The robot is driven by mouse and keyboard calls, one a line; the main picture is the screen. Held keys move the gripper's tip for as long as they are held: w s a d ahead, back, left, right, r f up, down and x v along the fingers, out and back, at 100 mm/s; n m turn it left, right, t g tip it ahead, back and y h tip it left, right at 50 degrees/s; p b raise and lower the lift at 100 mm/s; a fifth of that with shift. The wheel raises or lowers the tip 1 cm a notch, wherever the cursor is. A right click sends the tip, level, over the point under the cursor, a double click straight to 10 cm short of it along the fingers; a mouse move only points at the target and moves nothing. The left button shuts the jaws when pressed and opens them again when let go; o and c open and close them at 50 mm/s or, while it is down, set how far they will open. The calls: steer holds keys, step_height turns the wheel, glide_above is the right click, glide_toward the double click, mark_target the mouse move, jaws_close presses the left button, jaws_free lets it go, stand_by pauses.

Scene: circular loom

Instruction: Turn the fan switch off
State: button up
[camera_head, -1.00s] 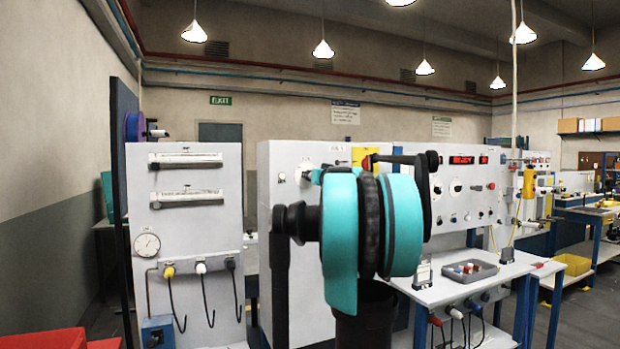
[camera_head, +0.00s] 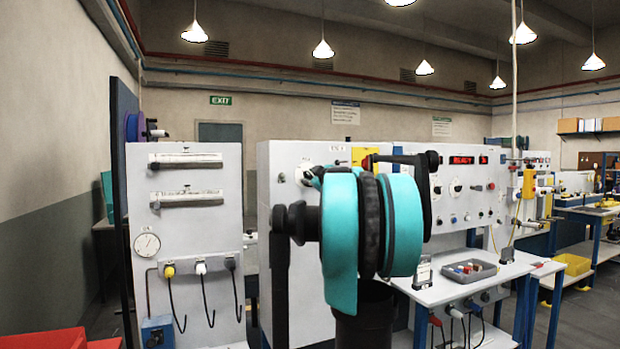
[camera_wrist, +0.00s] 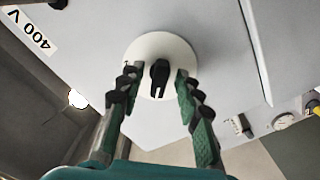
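A black rotary switch knob (camera_wrist: 159,75) sits on a round white plate (camera_wrist: 152,48) on a pale panel in the wrist view. No fan label is readable near it. My gripper (camera_wrist: 156,80) is open, with one green-and-black finger on each side of the knob. Small gaps show between the fingertips and the knob, so I see no firm contact. In the head view, the white plate (camera_head: 302,174) shows at the upper left of the middle cabinet. My gripper (camera_head: 314,178) is at its right edge, and my arm hides much of the cabinet front and the knob.
The middle cabinet's face (camera_head: 278,160) is close in front of my gripper. A "400 V" label (camera_wrist: 29,28) is on the panel. A worktable (camera_head: 440,292) with a grey parts tray (camera_head: 483,275) stands at right. A left panel (camera_head: 195,230) carries a gauge (camera_head: 147,245) and hanging cables.

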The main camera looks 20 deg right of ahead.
steer(key=s, duration=0.7)
stand_by(0.3)
steer(key=shift+o, duration=0.3)
steer(key=shift+d, duration=0.1)
stand_by(1.0)
